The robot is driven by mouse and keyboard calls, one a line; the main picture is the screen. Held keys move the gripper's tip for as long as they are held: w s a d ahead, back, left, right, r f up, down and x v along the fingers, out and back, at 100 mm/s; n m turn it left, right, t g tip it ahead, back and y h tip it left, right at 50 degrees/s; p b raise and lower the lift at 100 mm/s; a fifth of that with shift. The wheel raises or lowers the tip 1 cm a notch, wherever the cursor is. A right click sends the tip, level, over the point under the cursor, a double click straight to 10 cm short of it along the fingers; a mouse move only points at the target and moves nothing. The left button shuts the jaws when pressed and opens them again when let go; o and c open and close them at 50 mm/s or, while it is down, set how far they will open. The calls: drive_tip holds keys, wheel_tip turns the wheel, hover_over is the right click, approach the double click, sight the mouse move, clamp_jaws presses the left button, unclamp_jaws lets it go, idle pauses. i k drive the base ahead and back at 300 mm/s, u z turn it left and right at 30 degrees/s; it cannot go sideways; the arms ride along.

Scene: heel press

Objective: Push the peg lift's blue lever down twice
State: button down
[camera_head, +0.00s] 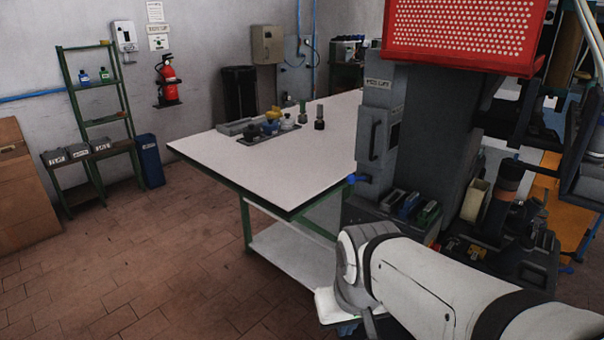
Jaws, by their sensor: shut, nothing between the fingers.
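A dark grey machine (430,125) stands right of centre, with a small label on its upper left side that is too small to read surely. Another small blue part (358,178) sticks out at the machine's left edge. My white arm reaches in from the lower right and bends down at the bottom edge. My gripper's fingers do not show.
A white-topped table (250,163) with green legs stands left of the machine, holding a tray of coloured knobs. A red perforated guard (462,35) overhangs the machine. Dark fixtures crowd the right side. The brick floor (150,260) at left is clear.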

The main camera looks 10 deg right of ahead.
sight(350, 179)
drive_tip(key=z, duration=0.3)
drive_tip(key=i, duration=0.95)
drive_tip(key=u, duration=0.25)
